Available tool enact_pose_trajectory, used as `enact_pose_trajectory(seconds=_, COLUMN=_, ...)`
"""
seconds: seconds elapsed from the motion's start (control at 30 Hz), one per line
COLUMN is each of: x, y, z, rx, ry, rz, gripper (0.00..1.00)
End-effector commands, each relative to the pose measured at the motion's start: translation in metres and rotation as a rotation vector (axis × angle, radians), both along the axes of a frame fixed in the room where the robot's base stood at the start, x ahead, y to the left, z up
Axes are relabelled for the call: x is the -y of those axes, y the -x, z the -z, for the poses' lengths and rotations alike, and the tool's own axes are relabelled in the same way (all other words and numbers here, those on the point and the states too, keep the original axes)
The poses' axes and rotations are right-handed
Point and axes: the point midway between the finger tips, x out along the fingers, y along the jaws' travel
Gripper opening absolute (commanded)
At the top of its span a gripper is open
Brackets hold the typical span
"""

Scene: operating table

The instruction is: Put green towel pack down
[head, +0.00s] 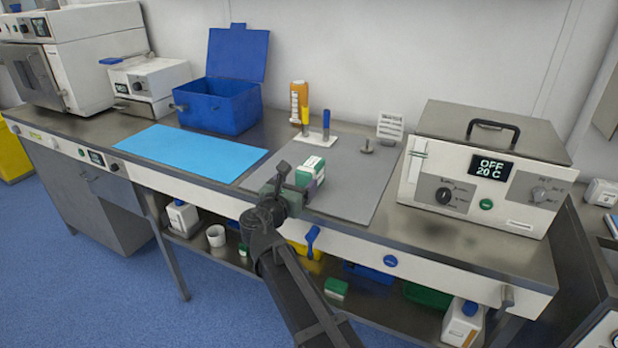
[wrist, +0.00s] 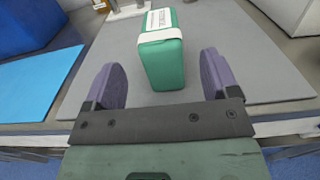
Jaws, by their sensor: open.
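The green towel pack (head: 311,171) has a white band and stands on the grey mat (head: 345,196) on the bench. It also shows in the wrist view (wrist: 163,60), upright on the mat. My gripper (head: 285,182) is just in front of the pack. In the wrist view my gripper (wrist: 163,80) is open, with one purple finger on each side of the pack's near end and gaps between fingers and pack. The pack's underside and far end are hidden.
A blue sheet (head: 187,152) lies left of the mat, with an open blue box (head: 217,108) behind. A stand with yellow and blue items (head: 316,135) and an orange bottle (head: 298,100) are behind the pack. A water bath (head: 483,175) stands right. The mat's right side is mostly clear.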

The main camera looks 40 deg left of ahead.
Motion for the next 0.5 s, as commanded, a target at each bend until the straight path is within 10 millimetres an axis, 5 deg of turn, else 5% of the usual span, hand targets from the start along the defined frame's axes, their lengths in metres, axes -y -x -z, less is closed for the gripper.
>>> enact_pose_trajectory(seconds=0.27, x=-0.004, y=-0.021, z=0.000, rx=0.000, ry=0.000, rz=0.000, gripper=0.81)
enact_pose_trajectory(seconds=0.5, x=-0.013, y=-0.062, z=-0.001, rx=0.000, ry=0.000, rz=0.001, gripper=0.81)
